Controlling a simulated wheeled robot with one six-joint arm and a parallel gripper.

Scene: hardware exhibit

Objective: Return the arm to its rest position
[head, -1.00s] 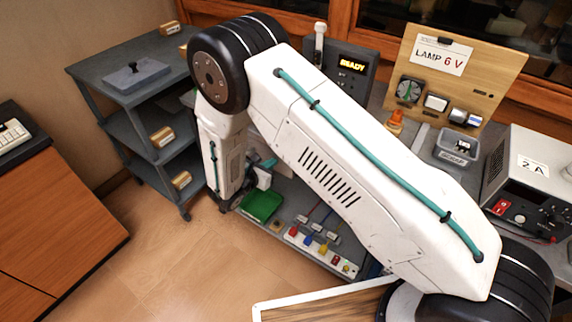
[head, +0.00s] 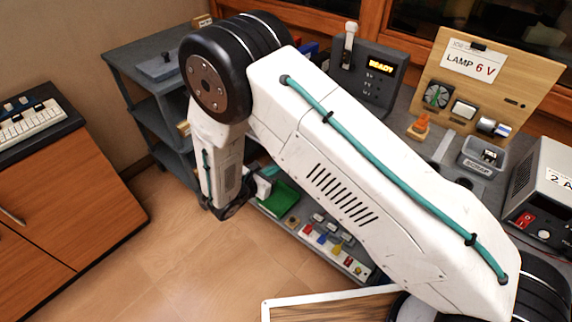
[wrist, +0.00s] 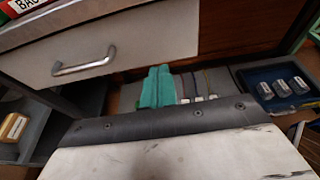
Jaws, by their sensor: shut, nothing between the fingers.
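My white arm with a teal hose crosses the head view, bent at a black elbow joint, with its forearm hanging down at the left. My gripper (wrist: 157,88) shows in the wrist view as two teal fingers side by side, shut and empty. They extend beyond the dark edge of my white wrist casing, below a light drawer front with a metal handle (wrist: 85,66). In the head view the gripper is largely hidden behind the forearm, so its exact gap to the bench cannot be told.
A grey shelf cart (head: 140,85) stands behind the forearm. A wooden cabinet (head: 70,200) with a keyboard device is at left. The bench holds a green tray (head: 282,198), coloured connectors, a READY box (head: 368,80) and a lamp board (head: 480,75). Floor is open between cabinet and bench.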

